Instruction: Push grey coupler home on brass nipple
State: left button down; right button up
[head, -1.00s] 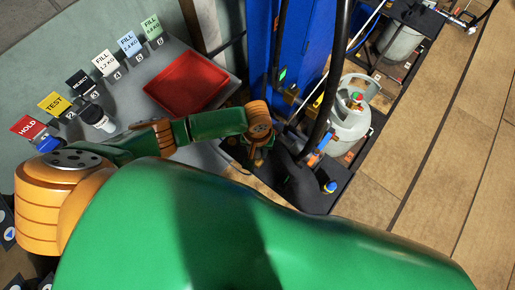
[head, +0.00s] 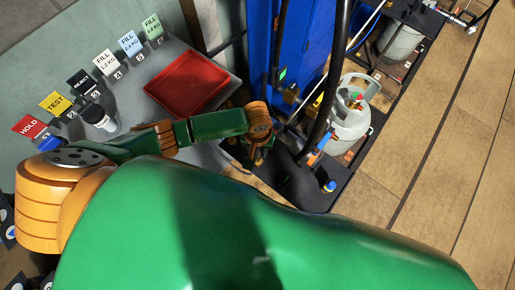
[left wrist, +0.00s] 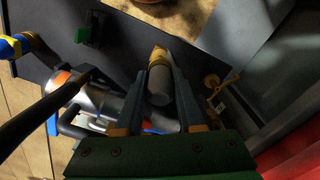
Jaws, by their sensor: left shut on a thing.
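The grey coupler (left wrist: 160,84) is a short grey cylinder between the fingers of my left gripper (left wrist: 158,75) in the left wrist view. The gripper is shut on it. The brass nipple (left wrist: 157,55) shows as a yellow brass piece right at the coupler's far end. They look in line, but I cannot tell how far the coupler is seated. In the head view my left gripper (head: 262,148) is low over the dark platform, beside the blue column. Coupler and nipple are too hidden there to make out. My right gripper is not in view.
A grey gas cylinder (head: 350,118) stands on the dark scale platform (head: 338,198), beside a black hose (head: 322,120). A blue column (head: 257,60) rises behind.

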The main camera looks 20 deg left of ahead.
pick_arm(q)
jog(key=shift+f+b, duration=0.8)
jog(key=shift+f, duration=0.55)
jog(key=shift+r, duration=0.15)
jog(key=shift+r+p, duration=1.15)
jog(key=shift+p, duration=0.4)
jog(key=shift+f, duration=0.1)
jog(key=shift+p, duration=0.35)
